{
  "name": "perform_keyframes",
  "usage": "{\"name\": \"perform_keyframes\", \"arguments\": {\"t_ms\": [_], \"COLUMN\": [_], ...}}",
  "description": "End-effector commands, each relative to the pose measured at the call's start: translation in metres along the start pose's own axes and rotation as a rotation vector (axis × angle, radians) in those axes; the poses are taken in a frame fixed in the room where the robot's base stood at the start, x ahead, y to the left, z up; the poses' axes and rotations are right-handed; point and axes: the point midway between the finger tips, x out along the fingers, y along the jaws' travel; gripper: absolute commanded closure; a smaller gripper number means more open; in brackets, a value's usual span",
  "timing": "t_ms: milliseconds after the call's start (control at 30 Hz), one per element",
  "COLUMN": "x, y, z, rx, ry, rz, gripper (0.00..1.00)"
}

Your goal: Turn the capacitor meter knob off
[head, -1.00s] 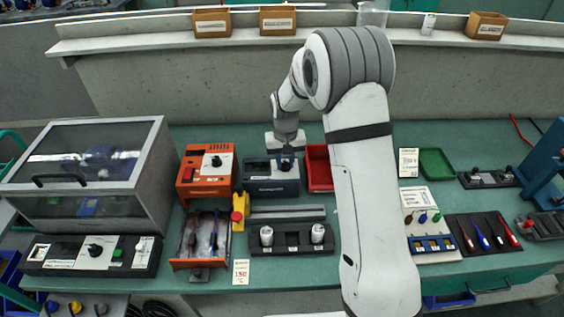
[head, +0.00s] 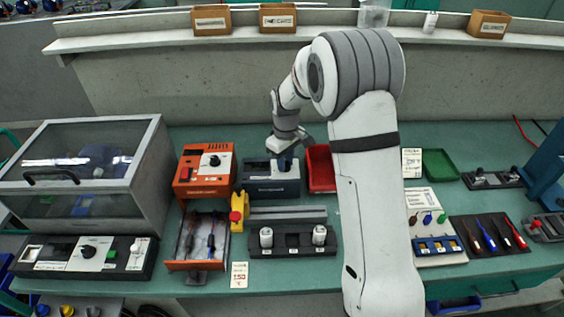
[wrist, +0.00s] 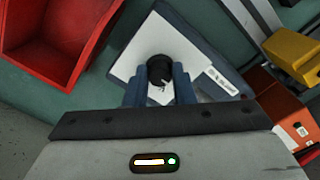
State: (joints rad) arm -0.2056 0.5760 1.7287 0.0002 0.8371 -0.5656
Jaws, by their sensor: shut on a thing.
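The meter the gripper is at is a dark blue-grey box (head: 268,185) behind the middle of the bench. In the wrist view its white top panel (wrist: 198,55) carries a black round knob (wrist: 159,68) and a small label too small to read. My gripper (wrist: 160,80) is shut on the knob, with a blue finger on either side of it. In the head view my gripper (head: 285,160) hides the knob. The knob's pointer setting is not clear.
A red bin (head: 320,178) stands close right of the meter. An orange device (head: 188,183) with its own knob is to the left. A yellow block with a red button (head: 238,215) and a dark rack (head: 291,247) are in front. A clear-lidded case (head: 85,165) is far left.

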Motion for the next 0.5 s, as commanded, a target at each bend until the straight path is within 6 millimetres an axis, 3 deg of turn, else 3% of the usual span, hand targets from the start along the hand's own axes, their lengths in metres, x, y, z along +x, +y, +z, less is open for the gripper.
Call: {"name": "perform_keyframes", "arguments": {"t_ms": [500], "x": [-0.0016], "y": [0.0007], "z": [-0.0010], "rx": [-0.033], "ry": [0.003], "rz": [0.002], "gripper": [1.00]}}
